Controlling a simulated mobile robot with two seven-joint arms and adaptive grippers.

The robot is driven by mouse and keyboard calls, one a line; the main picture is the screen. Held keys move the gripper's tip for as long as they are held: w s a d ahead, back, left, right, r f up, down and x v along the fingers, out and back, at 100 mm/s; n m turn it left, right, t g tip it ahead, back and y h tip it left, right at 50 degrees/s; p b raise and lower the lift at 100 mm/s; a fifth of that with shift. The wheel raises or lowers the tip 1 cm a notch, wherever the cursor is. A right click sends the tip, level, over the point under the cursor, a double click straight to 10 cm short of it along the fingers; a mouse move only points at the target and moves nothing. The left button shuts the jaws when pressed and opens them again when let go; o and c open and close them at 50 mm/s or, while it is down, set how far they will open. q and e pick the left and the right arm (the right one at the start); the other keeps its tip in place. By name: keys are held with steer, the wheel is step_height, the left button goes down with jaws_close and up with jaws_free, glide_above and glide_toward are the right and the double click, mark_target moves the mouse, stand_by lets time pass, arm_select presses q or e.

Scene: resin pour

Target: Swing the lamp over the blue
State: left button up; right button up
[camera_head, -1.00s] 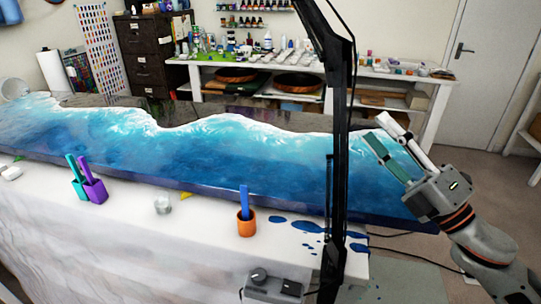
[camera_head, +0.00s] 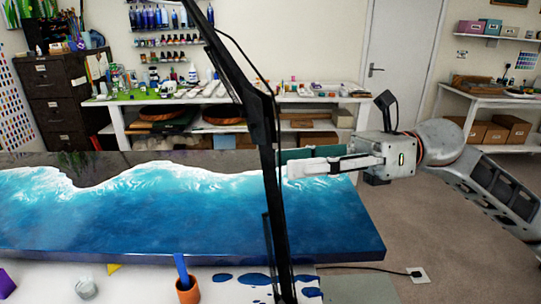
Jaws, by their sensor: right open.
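The lamp's black jointed stand (camera_head: 262,118) rises from the front edge and leans up to the left. Its head is out of view. The blue resin slab (camera_head: 180,218) with white wave edges spans the table behind the stand. My right gripper (camera_head: 288,162) reaches in from the right, level above the slab's right part. Its jaws are open, with one pale finger and one green-faced finger pointing left. The fingertips are close beside the stand; I cannot tell whether they touch it. My left gripper is not in view.
An orange cup (camera_head: 187,291) with a blue stick, a clear cup (camera_head: 86,288) and blue spills (camera_head: 255,279) are on the white cover in front. A shelf bench (camera_head: 340,98) stands behind. The floor (camera_head: 420,220) at right is mostly clear, with a cable.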

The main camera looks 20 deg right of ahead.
mark_target(271, 165)
steer(key=shift+w+a+p, duration=0.15)
steer(key=shift+a+p, duration=0.25)
steer(key=shift+a, duration=0.75)
steer(key=shift+w+a+p, duration=0.1)
steer(key=shift+a+p, duration=0.25)
steer(key=shift+a, duration=0.75)
